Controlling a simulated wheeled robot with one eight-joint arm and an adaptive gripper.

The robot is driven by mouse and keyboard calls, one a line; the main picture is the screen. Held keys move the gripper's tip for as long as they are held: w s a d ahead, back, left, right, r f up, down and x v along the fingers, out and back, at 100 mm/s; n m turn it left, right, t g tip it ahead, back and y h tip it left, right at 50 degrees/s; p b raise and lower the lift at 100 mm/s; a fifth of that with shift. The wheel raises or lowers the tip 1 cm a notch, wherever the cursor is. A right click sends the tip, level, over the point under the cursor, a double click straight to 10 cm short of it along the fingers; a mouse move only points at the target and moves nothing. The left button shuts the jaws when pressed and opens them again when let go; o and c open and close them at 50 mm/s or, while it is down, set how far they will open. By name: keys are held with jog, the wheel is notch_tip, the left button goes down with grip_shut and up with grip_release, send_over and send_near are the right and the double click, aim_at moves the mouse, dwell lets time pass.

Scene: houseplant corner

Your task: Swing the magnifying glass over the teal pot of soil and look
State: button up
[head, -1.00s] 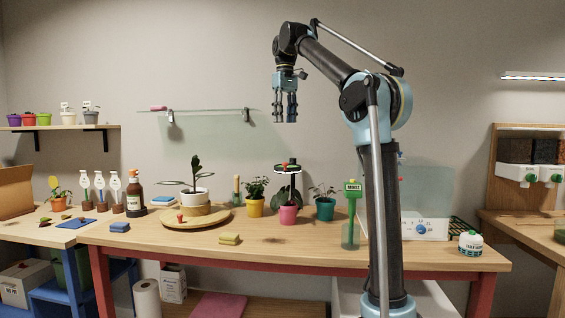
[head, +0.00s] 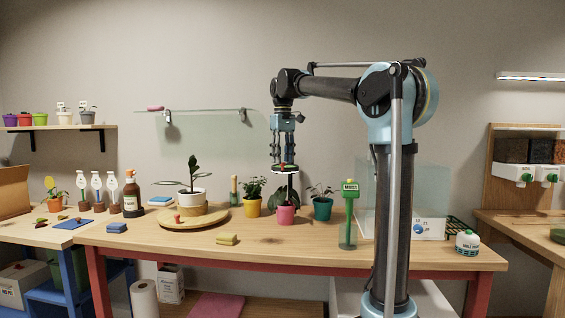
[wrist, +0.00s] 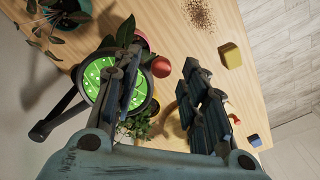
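The magnifying glass (head: 291,170) is a dark-rimmed round lens with a red knob, level above the pink pot (head: 286,215). In the wrist view the lens (wrist: 92,88) shows bright green with pale marks, and a black arm runs from it to the lower left. The red knob (wrist: 161,67) lies between my fingertips, with visible gaps on both sides. My gripper (head: 284,163) points down at the lens, fingers apart. The teal pot (head: 322,210) stands just right of the pink pot and holds a leafy plant; its soil is not clearly visible.
A yellow pot (head: 252,208) stands left of the pink pot. A green scoop-like marker (head: 350,205) in a clear holder stands right of the teal pot. A yellow sponge (head: 228,240) and scattered soil (head: 270,240) lie on the front tabletop, otherwise fairly clear.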

jog(key=shift+f, duration=0.7)
jog(key=shift+c, duration=0.5)
grip_shut()
